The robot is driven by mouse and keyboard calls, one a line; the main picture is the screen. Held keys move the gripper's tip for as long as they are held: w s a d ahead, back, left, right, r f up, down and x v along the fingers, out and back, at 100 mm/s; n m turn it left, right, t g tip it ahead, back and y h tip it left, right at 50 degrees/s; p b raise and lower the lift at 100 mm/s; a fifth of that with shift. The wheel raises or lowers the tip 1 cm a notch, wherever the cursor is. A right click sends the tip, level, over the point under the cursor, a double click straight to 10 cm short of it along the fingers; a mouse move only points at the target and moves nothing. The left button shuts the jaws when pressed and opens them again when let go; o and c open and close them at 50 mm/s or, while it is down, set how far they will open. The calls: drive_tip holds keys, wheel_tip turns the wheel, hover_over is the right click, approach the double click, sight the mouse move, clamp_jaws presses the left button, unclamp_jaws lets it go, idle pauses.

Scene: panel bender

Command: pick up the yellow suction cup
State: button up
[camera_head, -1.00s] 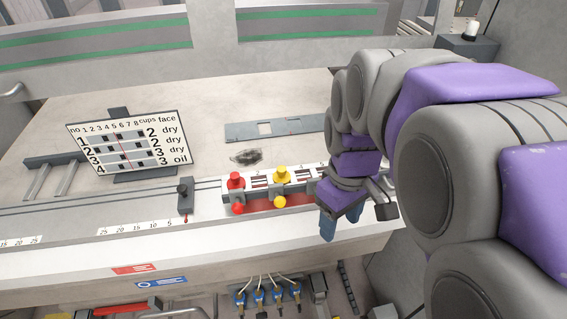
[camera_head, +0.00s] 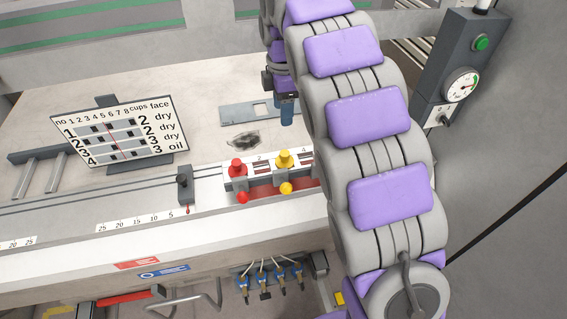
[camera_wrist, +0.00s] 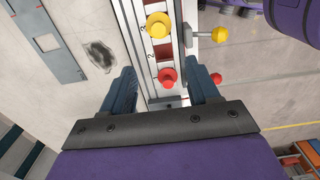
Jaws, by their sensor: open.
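The yellow suction cup (camera_head: 285,157) stands upright in the slotted rail on the bench's front edge, right of a red one (camera_head: 237,168). A yellow ball knob (camera_head: 286,188) sticks out in front below it. In the wrist view the yellow cup (camera_wrist: 158,24) is near the top, beyond the fingertips. The red cup (camera_wrist: 168,77) shows between the fingers there. My gripper (camera_wrist: 164,80) is open and empty, with both blue fingers apart. In the head view it (camera_head: 287,112) hangs behind the rail, near a grey plate, partly hidden by my arm.
A numbered sign board (camera_head: 120,132) stands at the left on the bench. The grey slotted plate (camera_head: 240,115) lies behind the rail, with a dark smudge in front of it. A dark stop block (camera_head: 184,184) stands left of the red cup. A gauge post (camera_head: 462,80) is at the right.

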drive_tip(key=b, duration=0.2)
hover_over(285, 152)
drive_tip(key=f, duration=1)
drive_tip(key=shift+s+d+f, duration=0.3)
drive_tip(key=shift+s+f, duration=0.05)
drive_tip(key=shift+f, duration=0.05)
drive_tip(key=shift+a+f+b, duration=0.3)
drive_tip(key=shift+a+f, duration=0.15)
drive_tip(key=shift+f, duration=0.15)
drive_tip(key=f, duration=0.1)
drive_tip(key=f+b, duration=0.1)
drive_tip(key=f, duration=0.2)
drive_tip(key=shift+w+d+f+b, duration=0.25)
drive_tip(key=shift+f+b, duration=0.05)
drive_tip(key=shift+f, duration=0.1)
drive_tip(key=shift+a, duration=0.25)
drive_tip(key=c, duration=0.4)
drive_tip(key=shift+d, duration=0.1)
clamp_jaws()
